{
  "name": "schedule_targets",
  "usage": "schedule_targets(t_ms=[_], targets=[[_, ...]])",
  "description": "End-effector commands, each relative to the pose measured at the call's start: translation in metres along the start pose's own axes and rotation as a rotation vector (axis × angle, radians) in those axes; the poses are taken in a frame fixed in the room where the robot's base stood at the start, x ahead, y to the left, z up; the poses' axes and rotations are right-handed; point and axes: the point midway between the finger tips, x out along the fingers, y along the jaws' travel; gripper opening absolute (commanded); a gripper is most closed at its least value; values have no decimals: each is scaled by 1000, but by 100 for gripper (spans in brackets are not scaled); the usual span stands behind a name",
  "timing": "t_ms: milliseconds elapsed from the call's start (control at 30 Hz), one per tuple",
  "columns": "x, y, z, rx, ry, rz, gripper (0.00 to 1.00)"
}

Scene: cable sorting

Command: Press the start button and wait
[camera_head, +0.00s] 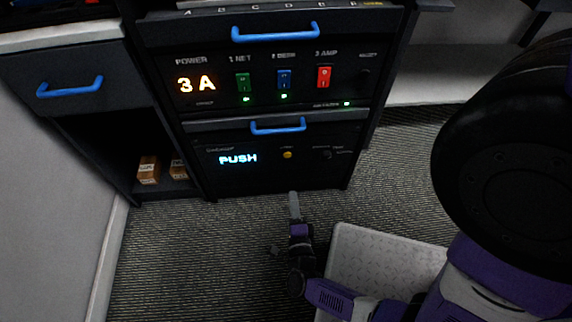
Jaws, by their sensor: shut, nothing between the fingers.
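The lower dark panel (225,180) of the cabinet has a lit display (238,159) reading "PUSH". A small round yellow button (287,155) sits to the right of that display and is fully visible. A dark knob (326,154) is further right on the same panel. My gripper (294,196) is shut and empty. In the picture its tip is below the yellow button and apart from it, near the panel's lower edge.
Blue handles (277,127) stick out from the fronts. Small brown boxes (148,170) sit in the left shelf. Carpet (180,260) is clear in front.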

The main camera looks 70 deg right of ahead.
Motion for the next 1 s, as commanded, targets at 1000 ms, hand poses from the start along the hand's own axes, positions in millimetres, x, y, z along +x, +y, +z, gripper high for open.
schedule_targets(t_ms=[1000], targets=[[129,1,1,-2,-1,-2,0]])
